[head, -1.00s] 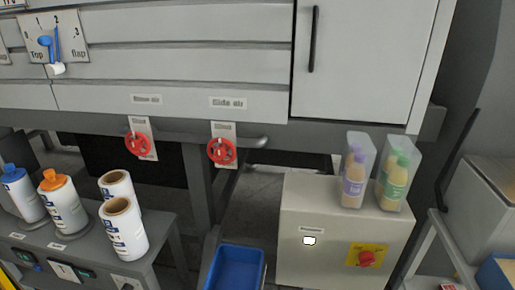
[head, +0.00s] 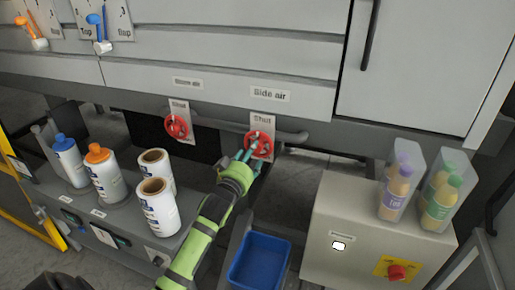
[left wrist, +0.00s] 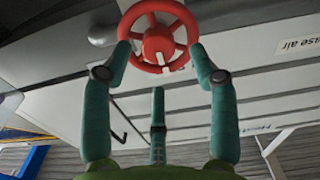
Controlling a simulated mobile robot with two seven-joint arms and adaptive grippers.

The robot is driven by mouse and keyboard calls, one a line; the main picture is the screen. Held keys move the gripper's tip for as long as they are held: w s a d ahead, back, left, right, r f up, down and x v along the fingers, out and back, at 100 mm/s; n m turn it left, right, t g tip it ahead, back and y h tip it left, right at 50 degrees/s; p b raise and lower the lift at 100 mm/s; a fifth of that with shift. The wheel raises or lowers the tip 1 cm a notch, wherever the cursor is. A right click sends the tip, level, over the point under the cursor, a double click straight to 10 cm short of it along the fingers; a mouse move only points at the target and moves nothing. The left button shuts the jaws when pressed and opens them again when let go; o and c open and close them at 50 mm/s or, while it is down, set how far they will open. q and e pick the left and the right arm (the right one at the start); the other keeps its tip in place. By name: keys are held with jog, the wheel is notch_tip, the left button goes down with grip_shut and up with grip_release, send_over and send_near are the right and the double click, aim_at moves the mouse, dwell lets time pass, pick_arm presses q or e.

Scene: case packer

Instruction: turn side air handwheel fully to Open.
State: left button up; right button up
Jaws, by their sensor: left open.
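My left gripper (head: 245,158), with a green arm and teal fingers, is at the lower left of this wheel. In the left wrist view the red wheel (left wrist: 158,32) lies ahead, and my left gripper (left wrist: 158,65) is open, with two fingers spread at its lower left and right and a third finger below. I cannot tell whether the fingers touch the rim. My right gripper is not in view.
A second red handwheel (head: 176,127) is to the left. A grey bar (head: 290,137) runs beside the side air wheel. Bottles and white rolls (head: 157,205) stand on the lower left bench. A blue bin (head: 259,262) and a grey box (head: 335,215) with a red button are below right.

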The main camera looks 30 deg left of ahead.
pick_arm(q)
jog(key=shift+x, duration=1.6)
jog(key=shift+d, duration=0.1)
jog(key=c, duration=1.1)
